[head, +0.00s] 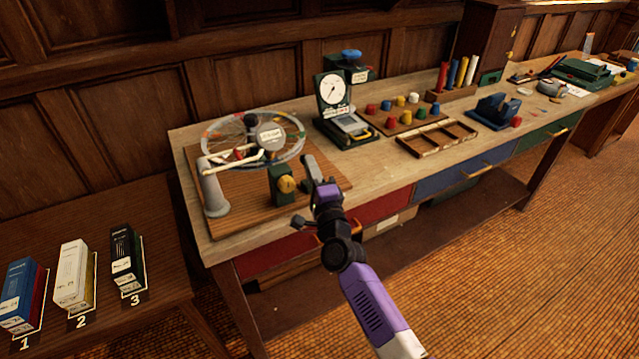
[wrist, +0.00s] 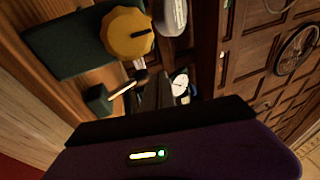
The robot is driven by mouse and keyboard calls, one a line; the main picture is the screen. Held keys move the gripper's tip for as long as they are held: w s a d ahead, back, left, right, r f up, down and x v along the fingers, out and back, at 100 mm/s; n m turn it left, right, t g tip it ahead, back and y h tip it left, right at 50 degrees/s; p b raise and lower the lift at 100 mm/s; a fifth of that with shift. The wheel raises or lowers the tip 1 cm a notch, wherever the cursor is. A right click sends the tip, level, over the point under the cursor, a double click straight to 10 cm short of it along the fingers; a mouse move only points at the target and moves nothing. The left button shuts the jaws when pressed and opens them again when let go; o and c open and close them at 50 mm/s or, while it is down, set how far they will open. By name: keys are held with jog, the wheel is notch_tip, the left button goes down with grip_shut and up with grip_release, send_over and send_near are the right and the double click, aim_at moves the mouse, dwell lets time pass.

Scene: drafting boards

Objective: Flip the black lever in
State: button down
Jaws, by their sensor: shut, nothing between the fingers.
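In the wrist view a small lever (wrist: 125,89) shows, with a pale rod and a dark tip on a small dark-green block (wrist: 98,100). It sits near a larger dark-green box with a yellow knob (wrist: 128,32); that yellow knob also shows in the head view (head: 286,184). In the head view I cannot pick out the lever, which may be hidden behind my gripper. My gripper (head: 310,168) is shut and empty over the right part of the wooden board. In the wrist view its dark fingers (wrist: 160,88) are close to the lever's tip; I cannot tell whether they touch.
A spoked wheel (head: 225,140) and a grey post (head: 213,190) stand on the board. A dial scale (head: 333,92) stands behind to the right, near colored knobs and an empty divided tray (head: 437,137). Numbered boxes (head: 72,275) stand on the lower table at left.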

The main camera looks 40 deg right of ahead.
jog(key=shift+a+x, duration=0.2)
jog(key=shift+x, duration=1.1)
jog(key=shift+w+f, duration=0.1)
jog(key=shift+w, duration=0.1)
